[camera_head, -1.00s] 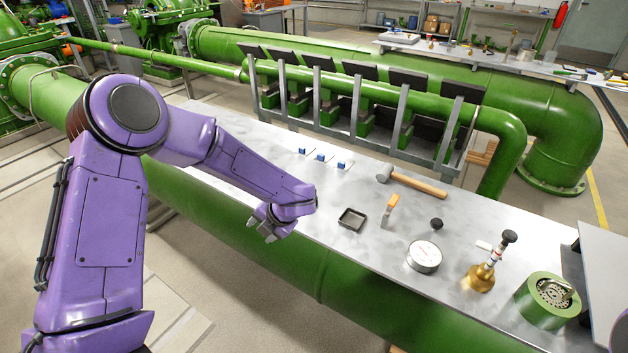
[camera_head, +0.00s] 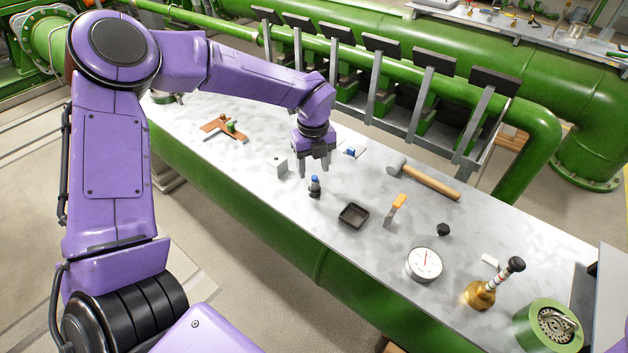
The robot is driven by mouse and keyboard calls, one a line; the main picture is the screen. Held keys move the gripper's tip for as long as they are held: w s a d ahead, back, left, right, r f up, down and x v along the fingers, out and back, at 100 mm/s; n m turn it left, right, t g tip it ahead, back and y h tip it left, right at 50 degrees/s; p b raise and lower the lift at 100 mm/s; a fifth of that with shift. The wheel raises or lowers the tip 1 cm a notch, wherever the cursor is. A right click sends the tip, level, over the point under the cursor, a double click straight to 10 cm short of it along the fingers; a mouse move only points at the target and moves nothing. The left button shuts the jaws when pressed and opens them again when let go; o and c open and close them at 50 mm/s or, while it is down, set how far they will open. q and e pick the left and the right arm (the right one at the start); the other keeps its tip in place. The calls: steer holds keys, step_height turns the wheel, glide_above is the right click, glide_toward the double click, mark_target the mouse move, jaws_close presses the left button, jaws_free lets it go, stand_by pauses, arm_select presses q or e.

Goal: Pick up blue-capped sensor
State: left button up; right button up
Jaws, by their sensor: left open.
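The blue-capped sensor (camera_head: 315,187) stands upright on the metal bench top, a small dark body with a blue cap. My left gripper (camera_head: 314,172) points down just behind and above it, its fingers apart and empty. The gripper looks close to the sensor, but I cannot tell whether a finger touches it. My right gripper is not in view.
An orange-handled tool (camera_head: 396,208), a mallet (camera_head: 428,181), a gauge (camera_head: 425,264) and a brass valve (camera_head: 481,294) lie further right. Upright metal posts (camera_head: 380,85) line the back edge.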

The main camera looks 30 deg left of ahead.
mark_target(315, 181)
arm_select(q)
steer(key=f, duration=0.2)
steer(key=f+p, duration=0.2)
steer(key=f, duration=0.1)
steer(key=shift+w+d+f, duration=0.15)
steer(key=shift+w+f, duration=0.2)
steer(key=shift+s+f, duration=0.1)
steer(key=shift+s, duration=0.1)
steer(key=shift+c, duration=0.9)
jaws_close()
